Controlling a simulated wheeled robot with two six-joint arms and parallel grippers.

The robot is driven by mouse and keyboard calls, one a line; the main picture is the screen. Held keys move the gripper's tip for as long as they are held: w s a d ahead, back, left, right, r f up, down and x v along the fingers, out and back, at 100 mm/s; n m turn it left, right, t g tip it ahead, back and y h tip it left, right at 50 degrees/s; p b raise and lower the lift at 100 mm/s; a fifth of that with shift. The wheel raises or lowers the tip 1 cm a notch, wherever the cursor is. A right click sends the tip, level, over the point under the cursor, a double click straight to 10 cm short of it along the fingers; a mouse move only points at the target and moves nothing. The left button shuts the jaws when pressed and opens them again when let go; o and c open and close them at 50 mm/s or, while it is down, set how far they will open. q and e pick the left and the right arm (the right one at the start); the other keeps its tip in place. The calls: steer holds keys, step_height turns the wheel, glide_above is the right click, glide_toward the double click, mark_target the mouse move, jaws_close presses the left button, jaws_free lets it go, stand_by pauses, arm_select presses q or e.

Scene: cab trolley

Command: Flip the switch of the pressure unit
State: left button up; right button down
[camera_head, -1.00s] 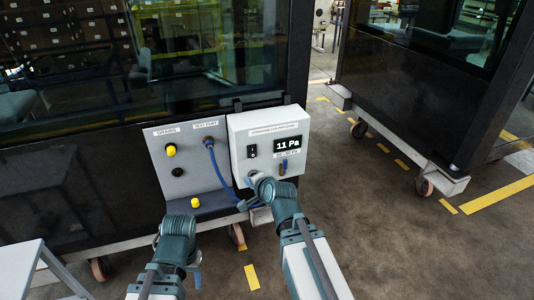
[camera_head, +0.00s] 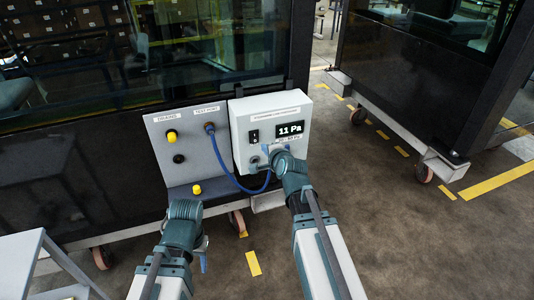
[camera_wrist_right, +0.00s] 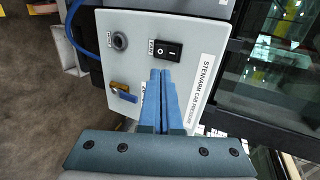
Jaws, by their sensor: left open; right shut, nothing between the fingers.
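The pressure unit (camera_head: 242,157) is a white box with a display reading 11 Pa (camera_head: 290,129). Its black rocker switch (camera_head: 254,135) is on the front, left of the display; the switch also shows in the right wrist view (camera_wrist_right: 167,50). My right gripper (camera_head: 263,166) is in front of the box's lower part. In the right wrist view its fingers (camera_wrist_right: 160,73) are together and empty, with tips close to the switch; contact cannot be told. The fingers cover part of the front. My left gripper (camera_head: 204,256) is open and low, left of the unit, away from it.
A grey panel (camera_head: 207,170) beside the unit carries yellow and black knobs and a test port. A blue hose (camera_head: 228,175) loops from the port towards the unit. A blue and yellow valve (camera_wrist_right: 124,92) and round socket (camera_wrist_right: 120,41) sit on the unit.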

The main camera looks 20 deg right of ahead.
mark_target(255, 137)
steer(key=b+x, duration=0.3)
steer(key=x, duration=0.7)
steer(key=shift+w+f+b, duration=0.2)
steer(key=shift+f+b, duration=0.1)
steer(key=shift+b, duration=0.15)
steer(key=shift+s+r, duration=0.1)
steer(key=shift+r, duration=0.1)
steer(key=shift+r+p, duration=0.85)
steer(key=shift+p, duration=0.15)
